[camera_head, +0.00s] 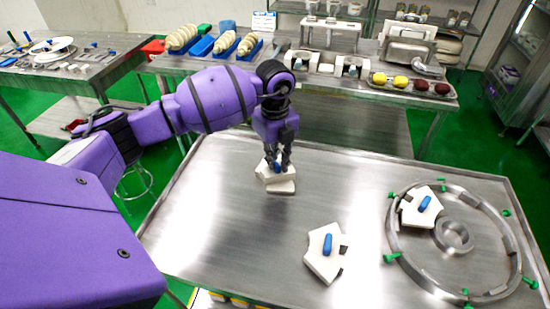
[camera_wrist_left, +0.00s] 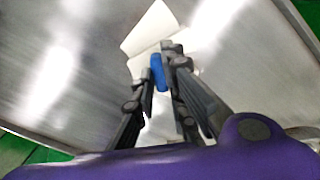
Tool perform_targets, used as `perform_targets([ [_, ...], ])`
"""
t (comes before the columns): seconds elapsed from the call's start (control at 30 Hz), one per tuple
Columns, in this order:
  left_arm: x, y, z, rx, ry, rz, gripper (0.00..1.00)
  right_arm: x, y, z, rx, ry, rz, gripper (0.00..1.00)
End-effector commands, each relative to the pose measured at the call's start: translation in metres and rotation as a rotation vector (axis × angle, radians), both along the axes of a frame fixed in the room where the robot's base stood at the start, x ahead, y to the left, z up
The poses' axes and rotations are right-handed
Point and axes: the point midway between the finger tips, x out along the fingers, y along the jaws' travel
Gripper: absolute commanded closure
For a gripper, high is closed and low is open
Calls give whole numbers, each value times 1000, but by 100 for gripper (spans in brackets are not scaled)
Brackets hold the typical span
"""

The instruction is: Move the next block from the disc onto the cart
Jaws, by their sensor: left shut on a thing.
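My left gripper (camera_head: 277,163) is shut on the blue handle of a white block (camera_head: 268,174), above the steel surface (camera_head: 220,240). In the left wrist view the blue handle (camera_wrist_left: 158,72) is between the fingertips, with white block faces (camera_wrist_left: 150,30) around it. Another white piece (camera_head: 282,187) shows directly under the held block; I cannot tell whether they touch. A white block with a blue handle (camera_head: 325,256) lies near the front middle. A similar block (camera_head: 420,207) lies inside the large metal ring (camera_head: 398,252) at right. My right gripper is not in view.
A small metal ring (camera_head: 455,237) sits inside the large ring, which has green knobs (camera_head: 391,258) around it.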

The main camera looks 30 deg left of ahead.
Motion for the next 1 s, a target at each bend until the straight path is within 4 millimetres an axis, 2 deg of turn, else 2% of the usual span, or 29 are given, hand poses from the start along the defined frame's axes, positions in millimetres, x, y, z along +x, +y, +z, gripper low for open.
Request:
perform_targets([
  [0.2,0,0,-3,-1,-1,0,100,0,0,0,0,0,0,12],
  [0.23,0,0,-3,0,0,0,85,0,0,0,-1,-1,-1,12],
  [0.37,0,0,-3,0,0,0,69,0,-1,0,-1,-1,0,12],
  [0.73,0,0,2,0,-2,0,69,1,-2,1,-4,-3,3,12],
  [0.87,2,-1,20,-1,-5,-2,69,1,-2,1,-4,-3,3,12],
  [1.0,2,0,50,0,-6,0,69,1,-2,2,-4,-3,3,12],
])
